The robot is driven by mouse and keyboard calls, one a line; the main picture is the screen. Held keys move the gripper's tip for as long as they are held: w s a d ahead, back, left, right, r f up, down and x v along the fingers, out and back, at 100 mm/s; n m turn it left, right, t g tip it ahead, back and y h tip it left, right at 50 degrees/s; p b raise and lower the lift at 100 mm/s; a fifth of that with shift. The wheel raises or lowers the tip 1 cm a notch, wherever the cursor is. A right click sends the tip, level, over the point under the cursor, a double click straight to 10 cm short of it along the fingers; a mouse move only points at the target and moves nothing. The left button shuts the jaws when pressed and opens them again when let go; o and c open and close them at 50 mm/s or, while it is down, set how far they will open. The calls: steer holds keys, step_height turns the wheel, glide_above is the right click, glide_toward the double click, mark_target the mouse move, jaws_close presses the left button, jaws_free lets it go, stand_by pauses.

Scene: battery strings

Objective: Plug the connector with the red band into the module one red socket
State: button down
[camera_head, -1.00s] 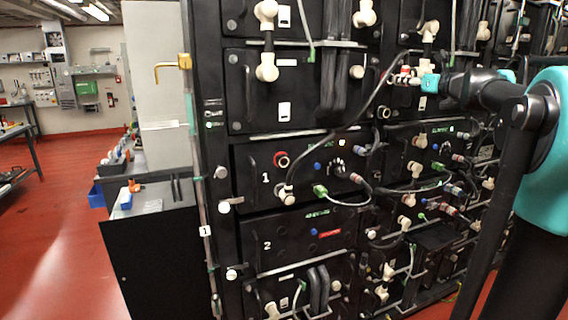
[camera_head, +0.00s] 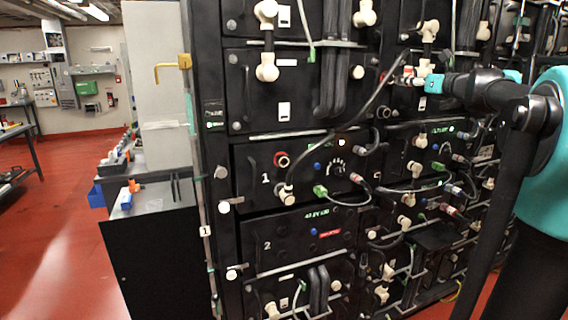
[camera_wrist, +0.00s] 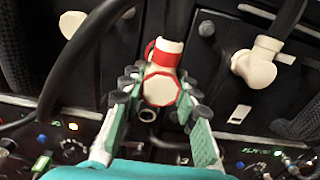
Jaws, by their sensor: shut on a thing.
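The connector with the red band (camera_wrist: 166,59) is white, with a red ring round its near end. My gripper (camera_wrist: 160,97) is shut on it, with the teal-lined fingers on either side. In the head view my gripper (camera_head: 424,82) holds the connector (camera_head: 408,79) in front of the upper modules, above and right of module one. A black cable (camera_head: 366,108) runs from it down to a white plug (camera_head: 286,192) low on module one. The module one red socket (camera_head: 282,160) is a red ring right of the handle, uncovered and apart from the connector.
White elbow connectors (camera_head: 267,68) stick out of the neighbouring modules. A green plug (camera_head: 320,190) with a cable sits right of the white plug. In the wrist view, a white elbow (camera_wrist: 256,68) is right of my fingers. The red floor (camera_head: 60,230) at left is open.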

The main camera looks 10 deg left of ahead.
steer(key=v, duration=0.4)
steer(key=shift+s, duration=0.2)
stand_by(0.3)
stand_by(0.4)
